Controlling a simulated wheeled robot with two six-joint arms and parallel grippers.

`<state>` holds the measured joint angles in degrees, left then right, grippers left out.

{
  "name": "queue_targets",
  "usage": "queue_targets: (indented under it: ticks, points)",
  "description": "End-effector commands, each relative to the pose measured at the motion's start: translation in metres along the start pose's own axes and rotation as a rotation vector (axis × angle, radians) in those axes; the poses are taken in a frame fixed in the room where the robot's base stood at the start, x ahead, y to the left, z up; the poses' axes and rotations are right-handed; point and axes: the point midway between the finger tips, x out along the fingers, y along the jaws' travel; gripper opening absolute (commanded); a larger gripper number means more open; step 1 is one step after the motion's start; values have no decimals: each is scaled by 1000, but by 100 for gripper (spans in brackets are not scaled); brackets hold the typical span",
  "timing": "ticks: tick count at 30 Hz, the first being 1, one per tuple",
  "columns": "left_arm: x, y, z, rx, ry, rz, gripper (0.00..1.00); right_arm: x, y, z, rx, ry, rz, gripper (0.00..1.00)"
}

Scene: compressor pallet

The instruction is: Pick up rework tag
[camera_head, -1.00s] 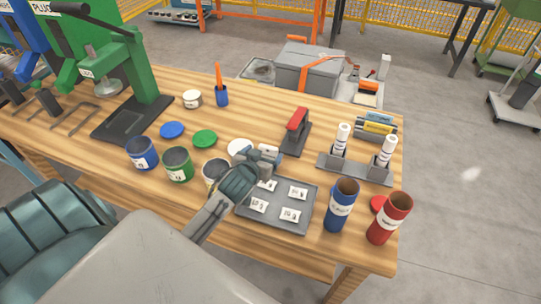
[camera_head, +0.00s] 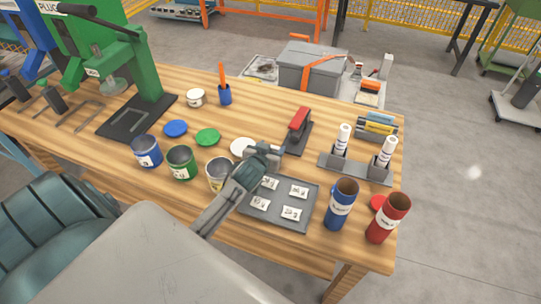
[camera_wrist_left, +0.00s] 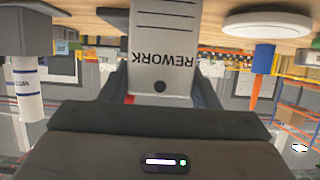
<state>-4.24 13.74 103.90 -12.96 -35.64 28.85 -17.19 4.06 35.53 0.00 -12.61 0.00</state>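The rework tag (camera_head: 299,119) stands upright in a dark grey holder (camera_head: 301,148) toward the back right of the table, its red part on top. In the left wrist view the tag (camera_wrist_left: 165,45) is a pale grey plate with a hole and the word REWORK, upside down in the picture. My left gripper (camera_head: 280,149) is at the near left side of the tag. Its dark fingers (camera_wrist_left: 161,88) look spread on either side of the plate. I cannot tell whether they touch it. My right gripper is not in view.
A grey tray (camera_head: 280,216) with several white labels lies below my left gripper. A rack (camera_head: 354,169) with two white tubes stands right of the tag. Blue (camera_head: 341,205) and red (camera_head: 388,218) cylinders stand at the front right. Paint cans and lids are to the left.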

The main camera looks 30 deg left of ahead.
Motion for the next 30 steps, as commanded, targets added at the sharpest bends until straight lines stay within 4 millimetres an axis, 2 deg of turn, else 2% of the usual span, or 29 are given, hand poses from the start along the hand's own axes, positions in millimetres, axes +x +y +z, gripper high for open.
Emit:
queue_targets:
  ticks: [2,11,16,20,26,30]
  points:
    - [0,0,0,0,-1,0,31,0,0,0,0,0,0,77]
    - [-1,0,-3,1,0,-1,31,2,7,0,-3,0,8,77]
    - [-6,0,-16,0,3,0,31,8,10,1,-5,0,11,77]
    - [-13,0,-34,0,6,1,31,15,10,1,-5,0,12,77]
    - [-56,0,-14,2,-1,0,31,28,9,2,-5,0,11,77]
    - [-93,0,-3,1,-1,1,31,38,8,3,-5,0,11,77]
